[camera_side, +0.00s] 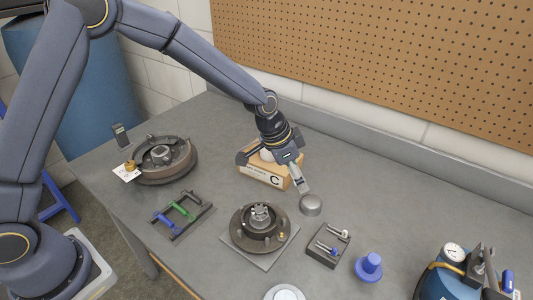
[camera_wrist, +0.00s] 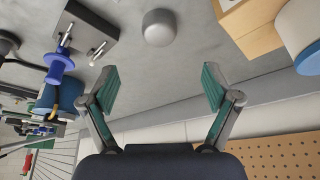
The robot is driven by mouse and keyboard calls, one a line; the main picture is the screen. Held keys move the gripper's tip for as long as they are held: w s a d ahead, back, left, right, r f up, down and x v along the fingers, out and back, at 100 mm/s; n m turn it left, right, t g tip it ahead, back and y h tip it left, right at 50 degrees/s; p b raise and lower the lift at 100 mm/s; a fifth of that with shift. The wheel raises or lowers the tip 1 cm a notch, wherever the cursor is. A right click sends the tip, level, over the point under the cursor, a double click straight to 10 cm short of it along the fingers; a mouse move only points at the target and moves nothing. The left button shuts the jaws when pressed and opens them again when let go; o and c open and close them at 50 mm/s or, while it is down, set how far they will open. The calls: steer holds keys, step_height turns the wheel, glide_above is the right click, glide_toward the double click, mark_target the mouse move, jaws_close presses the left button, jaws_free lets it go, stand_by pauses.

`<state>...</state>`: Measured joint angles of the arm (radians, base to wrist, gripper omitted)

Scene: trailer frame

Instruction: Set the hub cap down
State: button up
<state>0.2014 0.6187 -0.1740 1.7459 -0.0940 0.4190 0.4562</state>
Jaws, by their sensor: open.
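The grey domed hub cap (camera_side: 311,205) sits on the grey table, just right of the hub assembly and below my gripper tip in the side view. In the wrist view the hub cap (camera_wrist: 159,28) is at the top middle, clear of both fingers. My gripper (camera_side: 301,181) is open and empty. In the wrist view its two green-padded fingers (camera_wrist: 159,86) stand wide apart with bare table between them. The hub assembly (camera_side: 244,239) rests on a square plate (camera_side: 280,253), with studs and a centre piece showing.
A cardboard box marked C (camera_side: 262,175) stands close behind my gripper. A dark block with pins (camera_side: 321,253) and a blue flanged part (camera_side: 369,266) are at the front right. A rack (camera_side: 180,217) and a brake drum (camera_side: 170,160) are left. A gauge unit (camera_side: 455,270) is far right.

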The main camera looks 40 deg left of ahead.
steer(key=s+a+r+n+t+y, duration=0.1)
steer(key=s+a+r+n, duration=0.1)
steer(key=s+a+r, duration=0.5)
steer(key=s+a+r+n+y, duration=0.1)
steer(key=s+a+r+n, duration=0.1)
steer(key=s+a+r, duration=0.6)
steer(key=s+a+r+n, duration=0.1)
steer(key=s+a+n, duration=0.1)
steer(key=s, duration=0.4)
steer(key=s+a+r+n+t, duration=0.1)
steer(key=s+a+r+n, duration=0.1)
steer(key=s, duration=0.4)
steer(key=shift+s+a+y, duration=0.25)
steer(key=shift+s+y, duration=0.15)
